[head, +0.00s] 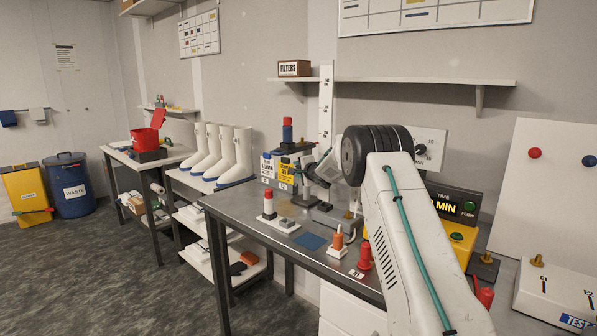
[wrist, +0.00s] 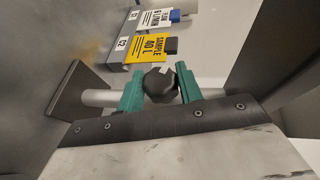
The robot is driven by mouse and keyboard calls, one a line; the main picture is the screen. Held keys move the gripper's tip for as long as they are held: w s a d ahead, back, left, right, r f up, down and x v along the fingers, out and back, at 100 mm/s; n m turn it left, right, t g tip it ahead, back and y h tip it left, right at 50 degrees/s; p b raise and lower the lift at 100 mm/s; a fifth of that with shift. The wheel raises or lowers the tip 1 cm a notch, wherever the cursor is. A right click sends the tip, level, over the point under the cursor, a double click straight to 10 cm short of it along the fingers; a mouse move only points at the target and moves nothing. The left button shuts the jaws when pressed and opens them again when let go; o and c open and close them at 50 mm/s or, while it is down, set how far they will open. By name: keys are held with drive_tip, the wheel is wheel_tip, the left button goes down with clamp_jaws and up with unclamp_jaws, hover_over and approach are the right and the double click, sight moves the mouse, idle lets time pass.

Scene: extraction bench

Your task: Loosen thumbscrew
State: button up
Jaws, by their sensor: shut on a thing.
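The thumbscrew (wrist: 160,87) is a black lobed knob between my gripper's two green fingers in the wrist view. My gripper (wrist: 160,72) is shut on it, one finger on each side. A light grey rod (wrist: 98,98) runs crosswise behind the fingers, with a dark plate (wrist: 78,90) at its left end. In the head view my gripper (head: 312,178) is at the back of the steel bench, beside the stacked blocks with labels. The knob cannot be made out there, as my wrist and arm cover much of that spot.
A yellow sample label (wrist: 148,48) and a white flow label (wrist: 155,19) lie beyond the fingers. On the bench (head: 262,237) are a red-topped white piece (head: 268,204), a blue pad (head: 311,241), an orange-topped piece (head: 338,241) and a red piece (head: 365,257). White boots (head: 240,155) stand left.

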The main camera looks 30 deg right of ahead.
drive_tip(key=shift+a+f+n+g, duration=0.2)
drive_tip(key=shift+n+g, duration=0.1)
drive_tip(key=shift+g, duration=0.4)
drive_tip(key=o, duration=1)
drive_tip(key=shift+d+r, duration=0.1)
drive_tip(key=shift+s+r, duration=0.15)
drive_tip(key=v, duration=0.7)
drive_tip(key=shift+s+r, duration=0.1)
drive_tip(key=shift+s, duration=0.1)
